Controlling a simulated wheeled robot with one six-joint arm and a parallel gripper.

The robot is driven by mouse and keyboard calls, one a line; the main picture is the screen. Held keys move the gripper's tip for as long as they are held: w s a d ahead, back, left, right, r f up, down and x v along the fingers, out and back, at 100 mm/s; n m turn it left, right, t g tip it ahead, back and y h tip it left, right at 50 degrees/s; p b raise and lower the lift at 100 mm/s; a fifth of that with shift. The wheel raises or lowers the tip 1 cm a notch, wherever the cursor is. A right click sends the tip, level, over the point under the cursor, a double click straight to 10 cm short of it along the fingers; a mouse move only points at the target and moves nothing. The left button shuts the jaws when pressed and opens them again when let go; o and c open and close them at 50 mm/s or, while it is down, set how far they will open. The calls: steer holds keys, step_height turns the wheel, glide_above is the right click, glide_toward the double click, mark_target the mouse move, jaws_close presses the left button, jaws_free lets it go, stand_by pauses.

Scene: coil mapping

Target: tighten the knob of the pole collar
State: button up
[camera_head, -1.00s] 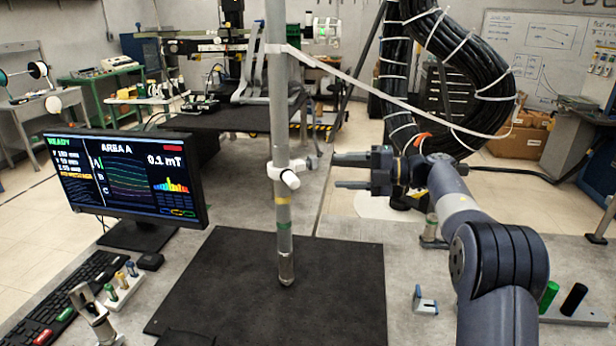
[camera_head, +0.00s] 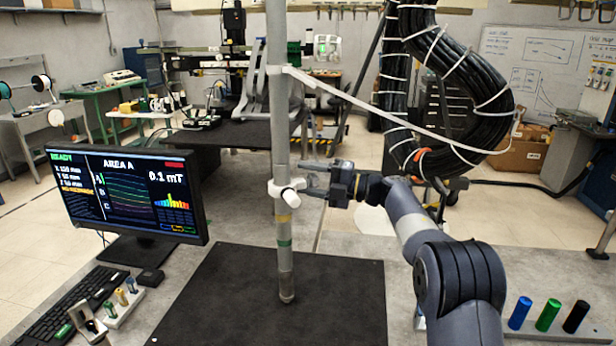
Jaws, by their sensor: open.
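The grey pole (camera_head: 282,130) hangs upright over the black mat, with yellow and green bands near its lower end. A white collar (camera_head: 286,196) is around the pole just above the yellow band. Its white knob (camera_head: 297,184) sticks out on the right side. My gripper (camera_head: 303,178) comes in from the right with its two dark fingers apart, pointing left at the collar. The fingertips are at or very near the knob in the picture. I cannot tell whether they touch it.
The black mat (camera_head: 230,310) lies on the grey table under the pole. A monitor (camera_head: 125,190) and keyboard (camera_head: 65,305) stand at the left. Thick black cables (camera_head: 480,80) hang behind my arm. Blue, green and black cylinders (camera_head: 548,315) stand at the lower right.

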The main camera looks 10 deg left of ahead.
steer(key=shift+a, duration=0.15)
steer(key=shift+c, duration=0.3)
steer(key=c, duration=0.9)
steer(key=shift+r+p, duration=0.1)
steer(key=shift+p, duration=0.55)
